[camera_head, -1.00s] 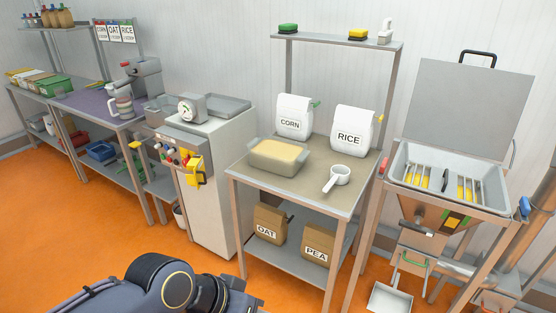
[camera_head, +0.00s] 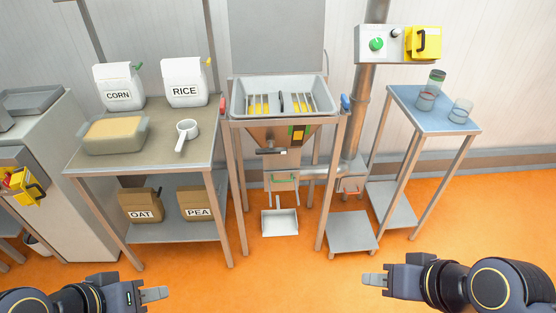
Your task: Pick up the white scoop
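The white scoop (camera_head: 187,131) lies on the worktable (camera_head: 178,151), right of the tan-filled tray and in front of the RICE bag. Its round cup is at the back and its handle points toward the front. My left gripper (camera_head: 154,294) is low at the front left, well short of the table and apart from the scoop. My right gripper (camera_head: 374,279) is low at the front right, far from the scoop. Nothing shows in either gripper. Both are seen from the side, so I cannot tell their opening.
A grey tray (camera_head: 115,145) of tan material and the CORN bag (camera_head: 118,87) and RICE bag (camera_head: 185,82) share the worktable. OAT and PEA bags sit on its lower shelf. A hopper machine (camera_head: 280,122) stands to the right. Open orange floor (camera_head: 270,285) lies in front.

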